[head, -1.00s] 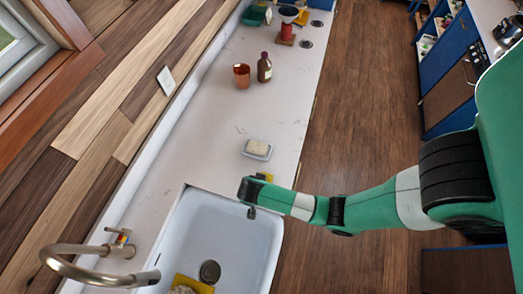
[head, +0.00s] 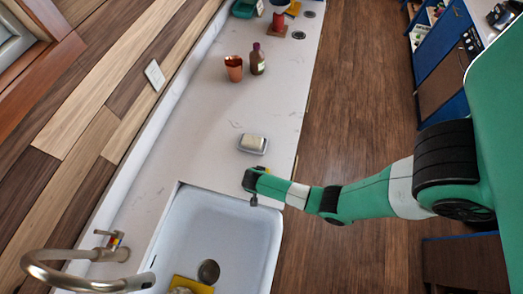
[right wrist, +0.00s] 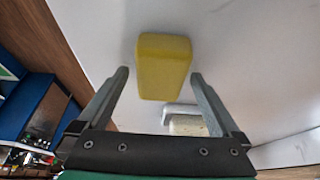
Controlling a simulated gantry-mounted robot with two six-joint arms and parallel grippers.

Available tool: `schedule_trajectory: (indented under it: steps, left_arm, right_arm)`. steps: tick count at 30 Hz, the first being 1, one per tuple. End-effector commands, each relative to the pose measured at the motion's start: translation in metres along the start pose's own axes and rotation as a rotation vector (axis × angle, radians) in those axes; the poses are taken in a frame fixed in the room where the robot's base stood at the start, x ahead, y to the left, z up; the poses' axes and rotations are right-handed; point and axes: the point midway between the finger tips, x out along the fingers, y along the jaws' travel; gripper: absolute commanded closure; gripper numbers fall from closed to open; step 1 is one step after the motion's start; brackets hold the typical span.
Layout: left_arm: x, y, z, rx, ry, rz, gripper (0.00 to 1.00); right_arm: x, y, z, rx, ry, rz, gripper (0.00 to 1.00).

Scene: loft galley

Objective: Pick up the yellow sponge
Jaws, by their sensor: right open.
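The yellow sponge (right wrist: 164,64) is a rounded block on the pale counter in the right wrist view. It lies just beyond my right fingertips, roughly in line with the gap between them. In the head view only a small yellow bit of it (head: 264,169) shows beside my right gripper (head: 251,188); the gripper hides the rest. My right gripper is open and empty in the right wrist view (right wrist: 160,78). My left gripper is not in view.
A soap dish (head: 247,149) with a pale bar of soap (head: 253,142) sits close to my right gripper. The sink (head: 262,255), with a yellow item (head: 195,286) in it, is nearby. A copper cup (head: 233,68) and brown bottle (head: 257,60) stand farther along the counter.

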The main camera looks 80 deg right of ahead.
Motion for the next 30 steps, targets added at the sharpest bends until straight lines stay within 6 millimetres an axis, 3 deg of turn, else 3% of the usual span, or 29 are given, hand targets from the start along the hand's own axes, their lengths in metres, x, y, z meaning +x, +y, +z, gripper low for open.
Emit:
schedule_trajectory:
  steps: [20,23,30]
  left_arm:
    - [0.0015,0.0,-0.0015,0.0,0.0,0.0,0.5]
    - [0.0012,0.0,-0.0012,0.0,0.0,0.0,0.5]
    - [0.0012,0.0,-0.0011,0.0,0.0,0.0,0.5]
  right_arm:
    - [0.0066,0.0001,0.0012,0.0,0.0,0.001,0.0]
    - [0.0072,-0.0001,0.0015,0.0,0.0,0.0,0.13]
    - [0.0072,0.0,0.0015,0.0,0.0,0.0,0.56]
